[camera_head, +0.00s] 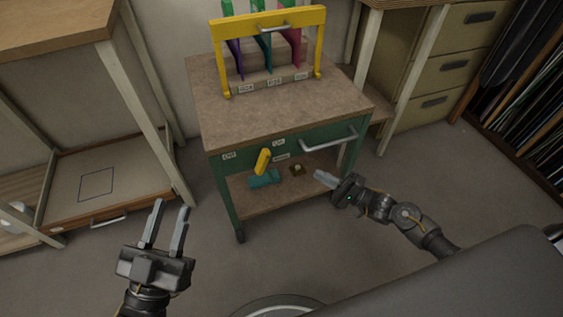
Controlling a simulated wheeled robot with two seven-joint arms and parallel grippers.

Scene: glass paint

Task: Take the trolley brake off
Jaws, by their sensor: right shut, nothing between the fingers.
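The green trolley (218,178) with a brown top stands in front of me. A yellow brake lever (263,161) is on its front face, tilted with its upper end to the right. Small labels sit around the lever; one at the left (229,155) and one above right (279,142) are too small to read surely. My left gripper (168,219) is open and empty, left of and nearer than the trolley. My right gripper (323,179) is shut and empty, in front of the trolley's right part, right of the lever and apart from it.
A yellow frame (268,24) with coloured sheets stands on the trolley top. A silver handle (330,140) is at its front right. The lower shelf holds a teal item (264,179) and a small brown item (297,169). A wooden bench (60,25) stands left, drawers (447,67) right.

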